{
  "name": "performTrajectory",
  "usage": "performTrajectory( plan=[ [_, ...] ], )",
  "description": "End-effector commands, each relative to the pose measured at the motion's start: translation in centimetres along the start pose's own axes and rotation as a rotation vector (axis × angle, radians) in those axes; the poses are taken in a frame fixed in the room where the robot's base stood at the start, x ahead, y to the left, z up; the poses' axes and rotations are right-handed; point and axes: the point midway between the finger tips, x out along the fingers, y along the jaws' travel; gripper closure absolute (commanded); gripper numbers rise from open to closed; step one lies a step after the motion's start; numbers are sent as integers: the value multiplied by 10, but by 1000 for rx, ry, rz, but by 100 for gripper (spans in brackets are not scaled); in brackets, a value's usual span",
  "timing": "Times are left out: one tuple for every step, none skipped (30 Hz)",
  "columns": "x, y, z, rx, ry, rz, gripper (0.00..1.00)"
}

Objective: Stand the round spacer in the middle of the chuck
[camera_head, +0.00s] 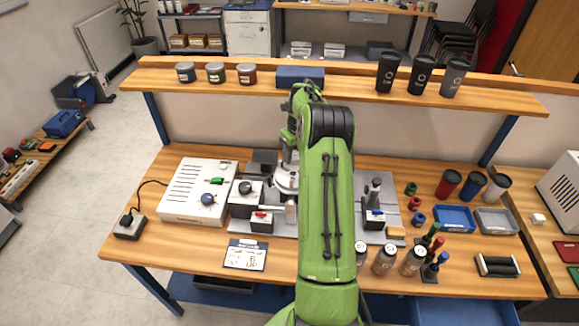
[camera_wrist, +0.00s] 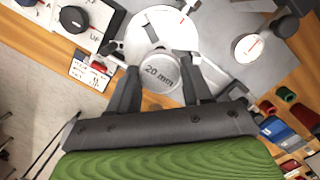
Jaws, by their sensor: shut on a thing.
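The round spacer (camera_wrist: 160,78) is a grey disc marked "20 mm" in the wrist view. My gripper (camera_wrist: 162,70) is shut on it, one dark finger on each side. Behind it is the chuck (camera_wrist: 148,33), a pale round plate with a red mark. The spacer overlaps the chuck's near edge in this view; I cannot tell whether they touch. In the head view the chuck (camera_head: 285,184) shows only in part, left of my green arm.
A control box (camera_head: 197,190) and a knob unit (camera_head: 246,192) stand left of the chuck. Brown bottles (camera_head: 384,260), coloured rings (camera_head: 411,189) and a blue tray (camera_head: 454,219) occupy the right side.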

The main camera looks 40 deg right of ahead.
Motion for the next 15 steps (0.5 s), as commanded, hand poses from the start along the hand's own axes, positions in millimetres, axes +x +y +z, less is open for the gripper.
performTrajectory(
  plan=[
    [11, 1, -2, -2, 2, 2, 83],
    [16, 1, -2, -3, 1, 3, 83],
    [20, 1, -2, -4, 0, 1, 83],
    [24, 1, -3, -4, 0, 1, 83],
    [28, 1, -4, -5, 0, 1, 83],
    [34, 1, -4, -6, 0, 2, 83],
    [38, 2, -5, -6, 1, 3, 83],
    [44, 2, -6, -6, 1, 3, 83],
    [52, 2, -7, -6, 2, 3, 83],
    [56, 2, -8, -6, 2, 2, 83],
    [60, 1, -8, -6, 0, 1, 83],
    [62, 1, -8, -6, -2, 1, 83],
    [62, 1, -8, -6, -2, 0, 83],
    [61, 1, -8, -7, -3, 0, 83],
    [61, 1, -8, -7, -3, 0, 83]
  ],
)
